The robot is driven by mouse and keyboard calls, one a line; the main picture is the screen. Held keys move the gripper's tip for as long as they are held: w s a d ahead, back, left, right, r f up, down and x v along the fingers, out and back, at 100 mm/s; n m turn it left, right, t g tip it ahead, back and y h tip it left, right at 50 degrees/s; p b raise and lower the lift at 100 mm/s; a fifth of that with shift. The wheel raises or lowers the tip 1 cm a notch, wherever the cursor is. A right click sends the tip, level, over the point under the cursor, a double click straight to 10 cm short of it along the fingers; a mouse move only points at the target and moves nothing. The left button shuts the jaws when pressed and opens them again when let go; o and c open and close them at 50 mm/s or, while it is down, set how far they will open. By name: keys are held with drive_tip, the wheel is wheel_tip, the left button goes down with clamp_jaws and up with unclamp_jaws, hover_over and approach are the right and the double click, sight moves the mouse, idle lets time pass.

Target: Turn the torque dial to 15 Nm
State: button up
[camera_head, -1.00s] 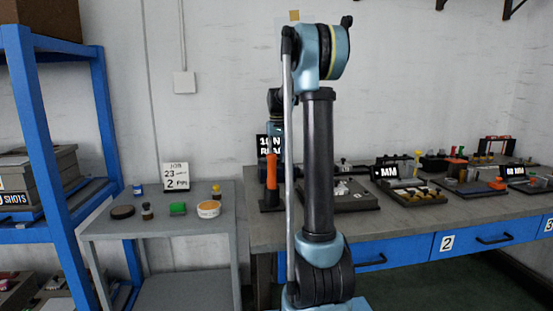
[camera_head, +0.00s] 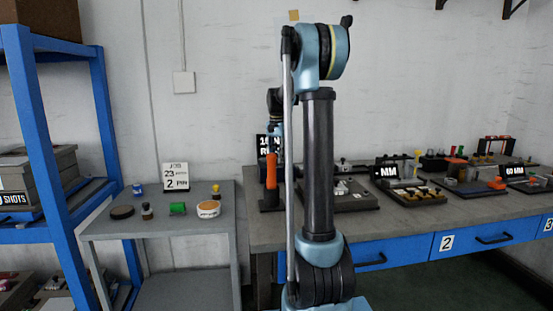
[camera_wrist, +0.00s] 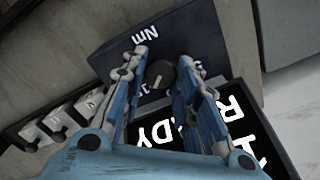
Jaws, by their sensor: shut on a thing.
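The torque dial (camera_wrist: 160,73) is a small dark round knob on a dark blue plate (camera_wrist: 115,62) marked "Nm" in the wrist view. A white mark and partly covered digits show beside it; I cannot read its setting. My gripper (camera_wrist: 163,70) has its two blue-grey fingers shut on the dial, one on each side. A black display (camera_wrist: 215,110) lies by the plate, partly behind the fingers, with "READY" in white. In the head view the dial and gripper are hidden behind my arm, and only part of the display (camera_head: 263,146) shows.
An orange-handled tool (camera_head: 271,170) stands near the left end of the grey bench (camera_head: 285,231). Several small labelled blocks (camera_wrist: 57,120) sit in a row left of the plate. A side table (camera_head: 150,227) with small items is at left, and trays (camera_head: 413,195) fill the bench at right.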

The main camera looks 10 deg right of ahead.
drive_tip(key=shift+m, duration=1.2)
drive_tip(key=shift+w, duration=0.1)
drive_tip(key=o, duration=1.1)
drive_tip(key=shift+r, duration=3.95)
